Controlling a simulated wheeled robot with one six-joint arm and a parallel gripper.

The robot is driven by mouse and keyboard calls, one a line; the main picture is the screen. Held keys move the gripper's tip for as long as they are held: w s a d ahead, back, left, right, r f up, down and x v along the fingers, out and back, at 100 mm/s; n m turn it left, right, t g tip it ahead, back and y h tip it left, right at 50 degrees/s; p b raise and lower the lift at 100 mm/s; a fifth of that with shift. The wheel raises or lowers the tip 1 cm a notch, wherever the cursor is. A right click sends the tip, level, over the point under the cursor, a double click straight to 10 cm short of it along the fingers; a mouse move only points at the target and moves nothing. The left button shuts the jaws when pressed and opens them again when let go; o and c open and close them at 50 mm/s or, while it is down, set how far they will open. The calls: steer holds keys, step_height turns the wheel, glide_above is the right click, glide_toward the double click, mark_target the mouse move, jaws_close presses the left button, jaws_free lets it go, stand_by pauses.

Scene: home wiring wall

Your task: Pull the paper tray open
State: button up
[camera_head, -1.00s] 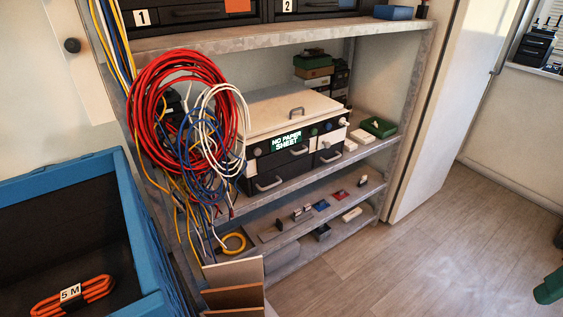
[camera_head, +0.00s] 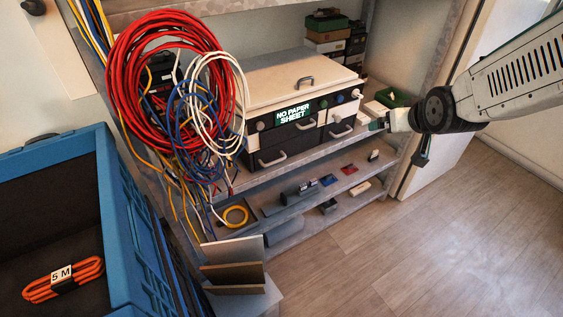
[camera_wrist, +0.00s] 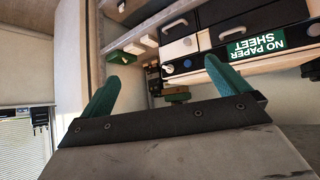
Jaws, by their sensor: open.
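A printer-like machine (camera_head: 285,85) with a white lid and a lit sign (camera_head: 294,113) reading "NO PAPER SHEET" stands on the middle shelf. Its black front has a lower left drawer handle (camera_head: 270,160) and a right drawer handle (camera_head: 341,132). The drawers look shut; no label shows which is the paper tray. In the wrist view the machine appears upside down at upper right, with the sign (camera_wrist: 254,48) and a handle (camera_wrist: 175,23). My gripper (camera_head: 399,141) is open and empty, right of the machine's front; its green fingers (camera_wrist: 161,70) are spread apart.
A red cable coil (camera_head: 120,80) and loose wires hang left of the machine. A blue crate (camera_head: 110,190) with an orange cable stands at front left. Small items lie on the lower shelf (camera_head: 295,208). A green tray (camera_head: 392,97) sits right of the machine. The floor at right is clear.

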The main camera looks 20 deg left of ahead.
steer(key=w+a+f+n+t+y, duration=0.1)
steer(key=w+a+f, duration=0.1)
steer(key=a+f, duration=0.15)
steer(key=w+a+f+n+y, duration=0.1)
steer(key=w+a+f, duration=0.15)
steer(key=a, duration=0.25)
steer(key=n+t+y, duration=0.2)
steer(key=n+y, duration=0.1)
steer(key=y, duration=0.6)
glide_toward(275, 161)
steer(key=x, duration=1)
steer(key=shift+w+f, duration=0.1)
steer(key=shift+f, duration=0.2)
